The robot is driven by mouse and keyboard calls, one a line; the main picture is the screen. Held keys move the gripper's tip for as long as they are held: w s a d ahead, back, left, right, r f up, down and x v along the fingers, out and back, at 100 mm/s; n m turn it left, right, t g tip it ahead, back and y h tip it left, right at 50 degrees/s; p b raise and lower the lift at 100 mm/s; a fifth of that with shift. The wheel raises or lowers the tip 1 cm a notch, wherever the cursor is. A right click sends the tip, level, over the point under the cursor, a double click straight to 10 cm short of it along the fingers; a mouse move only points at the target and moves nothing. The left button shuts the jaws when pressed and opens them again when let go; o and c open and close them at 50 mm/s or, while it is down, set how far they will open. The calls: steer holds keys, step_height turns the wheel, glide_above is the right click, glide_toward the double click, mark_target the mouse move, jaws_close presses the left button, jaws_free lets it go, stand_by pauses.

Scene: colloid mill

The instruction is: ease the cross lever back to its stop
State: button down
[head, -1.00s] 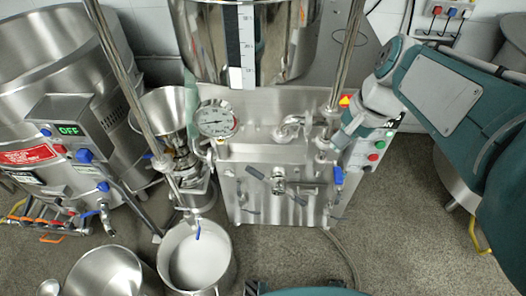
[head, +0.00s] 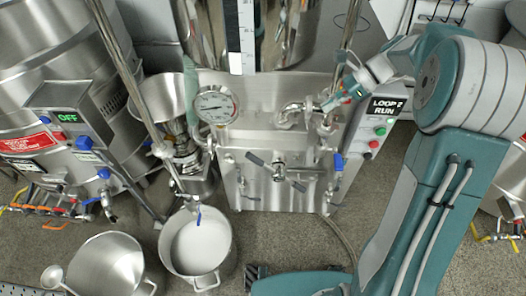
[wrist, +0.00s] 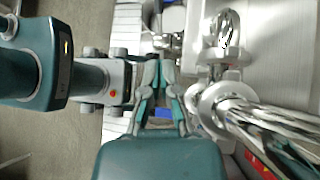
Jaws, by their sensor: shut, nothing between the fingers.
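The cross lever (head: 278,171), a steel hub with dark-gripped arms, sits on the front of the steel mill cabinet in the head view. One dark grip (head: 255,158) points up-left and the other (head: 299,186) down-right. My gripper (head: 328,103) is above and to the right of it in the head view, beside the chrome pipe fitting, and appears apart from the lever. In the wrist view my gripper (wrist: 160,68) has its fingers together with nothing held. I cannot make out the cross lever with certainty there.
Chrome pipework (wrist: 225,95) runs close to the right of my fingers in the wrist view. A pressure gauge (head: 215,106), the LOOP 2 RUN panel (head: 384,107) and a blue-handled valve (head: 338,163) surround the lever. A white-filled pot (head: 198,247) stands on the floor in front.

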mark_target(253, 157)
steer(key=x, duration=2.3)
steer(key=a+f+h, duration=0.1)
steer(key=a+h, duration=0.1)
steer(key=shift+f+h, duration=0.15)
steer(key=shift+h, duration=0.15)
steer(key=shift+a+f, duration=0.5)
steer(key=shift+d, duration=0.1)
steer(key=v, duration=1.2)
